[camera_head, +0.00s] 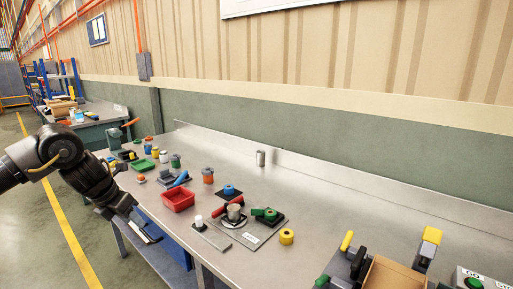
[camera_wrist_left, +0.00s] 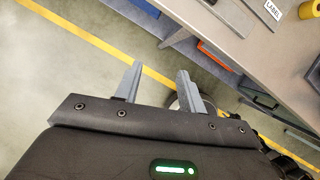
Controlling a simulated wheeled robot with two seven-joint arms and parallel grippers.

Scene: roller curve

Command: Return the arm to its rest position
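My left arm (camera_head: 85,175) comes in from the left in the head view, bent at a dark joint and pointing down to the right. My left gripper (camera_head: 148,232) hangs beside the front edge of the steel workbench (camera_head: 330,215), over the floor. In the left wrist view, its two grey fingers (camera_wrist_left: 159,85) are spread apart with nothing between them. Floor shows beyond them, and the bench edge runs along the right. My right gripper is not in view.
On the bench are a red bin (camera_head: 178,200), a green tray (camera_head: 144,165), a grey fixture plate (camera_head: 240,226), a yellow ring (camera_head: 287,237) and a cardboard box (camera_head: 390,274). A yellow line (camera_head: 70,230) marks the open floor at left.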

